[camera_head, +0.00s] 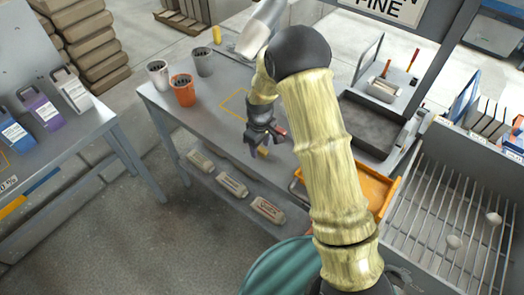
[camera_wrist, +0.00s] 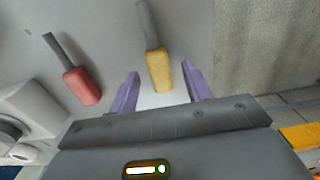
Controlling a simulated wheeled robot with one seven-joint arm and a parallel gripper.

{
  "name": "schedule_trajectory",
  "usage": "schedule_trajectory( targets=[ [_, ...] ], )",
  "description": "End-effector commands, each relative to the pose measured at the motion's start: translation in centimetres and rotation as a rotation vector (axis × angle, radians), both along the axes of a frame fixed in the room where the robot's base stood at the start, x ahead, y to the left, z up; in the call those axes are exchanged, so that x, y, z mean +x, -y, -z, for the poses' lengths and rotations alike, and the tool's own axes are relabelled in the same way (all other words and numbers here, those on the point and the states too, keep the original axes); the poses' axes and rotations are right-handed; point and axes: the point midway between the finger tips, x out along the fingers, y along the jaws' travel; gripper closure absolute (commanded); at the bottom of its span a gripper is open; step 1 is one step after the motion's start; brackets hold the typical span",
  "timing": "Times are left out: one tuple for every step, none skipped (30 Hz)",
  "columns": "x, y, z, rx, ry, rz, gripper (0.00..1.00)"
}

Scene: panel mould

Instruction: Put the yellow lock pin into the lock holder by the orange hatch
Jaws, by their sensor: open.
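A yellow-handled piece with a grey shaft, which looks like the yellow lock pin (camera_wrist: 159,72), lies on the grey bench in the wrist view. In the head view only a small yellow bit (camera_head: 263,152) shows below my gripper (camera_head: 258,139). My gripper's purple fingers (camera_wrist: 160,68) are open, one on each side of the yellow handle's near end, with gaps showing. Whether the fingers are down at its height I cannot tell. An orange panel (camera_head: 375,186), perhaps the hatch, is partly hidden behind my arm at the bench's right. I cannot make out the lock holder.
A red-handled pin (camera_wrist: 82,86) lies left of the yellow one. Three cups, one orange (camera_head: 183,92), stand at the bench's far left. A dark tray (camera_head: 367,124) and a wire rack (camera_head: 450,215) are on the right. The bench's left part is mostly clear.

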Motion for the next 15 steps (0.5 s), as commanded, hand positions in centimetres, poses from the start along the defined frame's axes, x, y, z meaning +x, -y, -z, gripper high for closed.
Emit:
schedule_trajectory(
  targets=[
    [-0.01, -0.04, -0.02, 0.0, 0.0, -0.001, 0.51],
    [-0.01, -0.06, -0.02, 0.0, 0.0, -0.001, 0.51],
    [-0.01, -0.06, -0.02, 0.0, 0.0, -0.001, 0.51],
    [-0.01, -0.07, -0.02, 0.0, 0.0, -0.001, 0.51],
    [-0.01, -0.07, -0.03, 0.0, 0.0, -0.001, 0.55],
    [-0.02, -0.08, -0.03, 0.0, 0.0, -0.001, 0.63],
    [-0.01, -0.08, -0.03, 0.0, 0.0, -0.001, 0.69],
    [-0.01, -0.08, -0.03, 0.0, 0.0, -0.001, 0.74],
    [-0.01, -0.08, -0.03, 0.0, 0.0, -0.001, 0.82],
    [-0.02, -0.08, -0.03, 0.0, 0.0, -0.001, 0.88],
    [-0.02, -0.08, -0.03, 0.0, 0.0, -0.001, 0.94],
    [-0.02, -0.08, -0.03, 0.0, 0.0, -0.001, 1.0],
    [-0.01, -0.08, -0.05, 0.0, 0.0, -0.001, 1.0],
    [-0.02, -0.08, -0.05, 0.0, 0.0, -0.001, 1.0],
    [-0.01, -0.07, -0.05, 0.0, 0.0, -0.001, 1.0]
  ],
)
